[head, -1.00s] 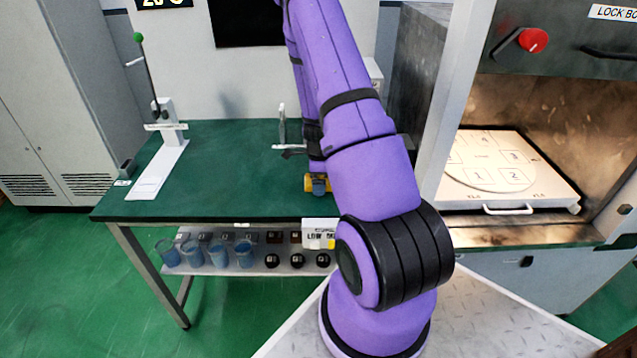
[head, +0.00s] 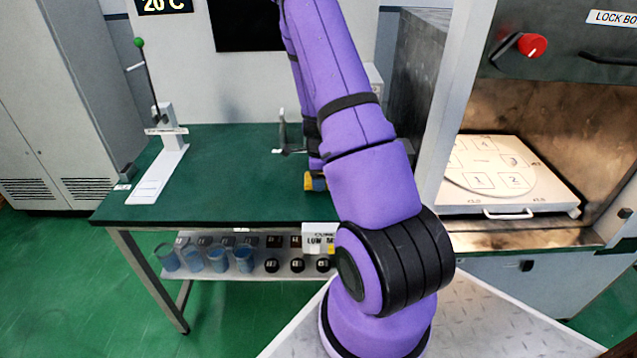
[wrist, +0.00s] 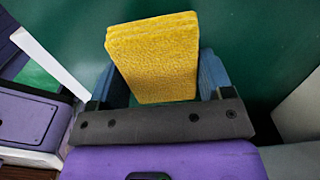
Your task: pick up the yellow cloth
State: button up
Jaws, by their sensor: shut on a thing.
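The yellow cloth (wrist: 155,60) is a thick, textured yellow block in the wrist view. It sits between the two blue fingers of my gripper (wrist: 162,82), which is shut on it. In the head view my purple arm hides most of the gripper. Only a small bit of yellow, the cloth (head: 308,181), shows beside the arm over the green table (head: 230,190). I cannot tell whether the cloth touches the table top.
A lever stand (head: 160,160) is on the table's left. Blue cups (head: 218,258) and dark knobs (head: 297,265) are on the shelf below. At right, an open chamber holds a white numbered plate (head: 480,200). The table's left middle is clear.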

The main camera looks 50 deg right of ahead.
jog(key=s+a+r, duration=0.1)
jog(key=s+a, duration=0.1)
jog(key=s, duration=0.2)
jog(key=s+a, duration=0.3)
jog(key=s, duration=0.2)
jog(key=s+a+r, duration=0.1)
jog(key=s+a, duration=0.2)
jog(key=s, duration=0.1)
jog(key=shift+s+a+r, duration=0.2)
jog(key=shift+s+r, duration=0.1)
jog(key=shift+s, duration=0.05)
